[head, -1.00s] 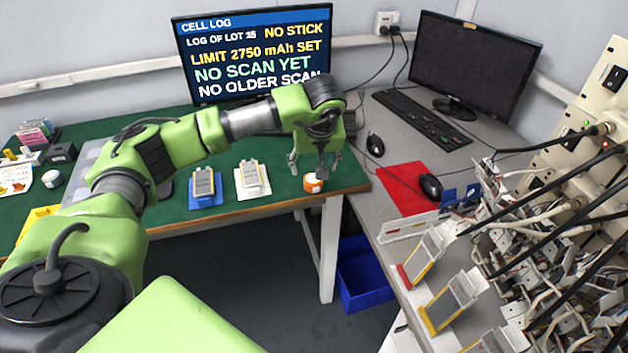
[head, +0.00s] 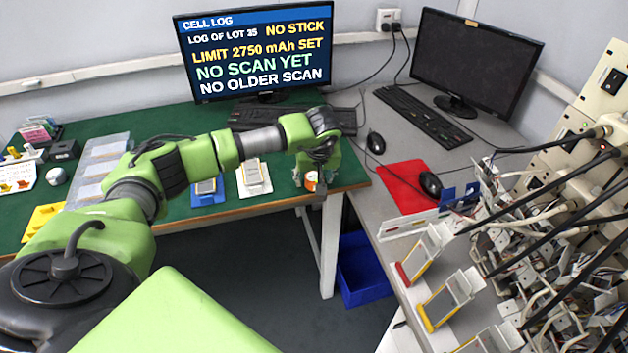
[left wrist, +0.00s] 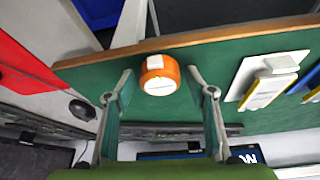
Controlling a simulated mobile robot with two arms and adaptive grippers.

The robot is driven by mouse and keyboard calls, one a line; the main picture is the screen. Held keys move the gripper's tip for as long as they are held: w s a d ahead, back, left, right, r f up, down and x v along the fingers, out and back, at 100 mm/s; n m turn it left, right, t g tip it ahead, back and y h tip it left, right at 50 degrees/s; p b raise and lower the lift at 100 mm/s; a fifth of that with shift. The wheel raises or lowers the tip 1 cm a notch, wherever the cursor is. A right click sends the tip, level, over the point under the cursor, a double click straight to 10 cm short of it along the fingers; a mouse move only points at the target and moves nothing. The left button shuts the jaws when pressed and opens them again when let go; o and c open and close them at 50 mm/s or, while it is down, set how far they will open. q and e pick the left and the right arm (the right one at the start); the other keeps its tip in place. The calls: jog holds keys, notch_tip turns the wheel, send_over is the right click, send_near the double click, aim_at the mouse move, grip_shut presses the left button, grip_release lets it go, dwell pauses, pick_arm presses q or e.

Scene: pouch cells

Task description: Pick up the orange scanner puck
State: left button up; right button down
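The orange scanner puck (head: 311,182) with a white top sits on the green bench near its front right corner. It also shows in the left wrist view (left wrist: 158,76), close to the wooden bench edge. My left gripper (head: 313,177) is low over the puck. In the left wrist view my left gripper (left wrist: 160,80) is open, with one finger on each side of the puck and a gap on both sides. In the head view the gripper partly hides the puck. My right gripper is not in view.
A white cell holder (head: 254,182) and a blue one (head: 207,193) stand left of the puck on the green bench (head: 270,199). A red mat (head: 398,188) lies to the right on the grey bench. A monitor (head: 255,55) reads "NO SCAN YET".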

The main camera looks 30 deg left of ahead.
pick_arm(q)
jog(key=c, duration=0.8)
jog(key=shift+r, duration=0.15)
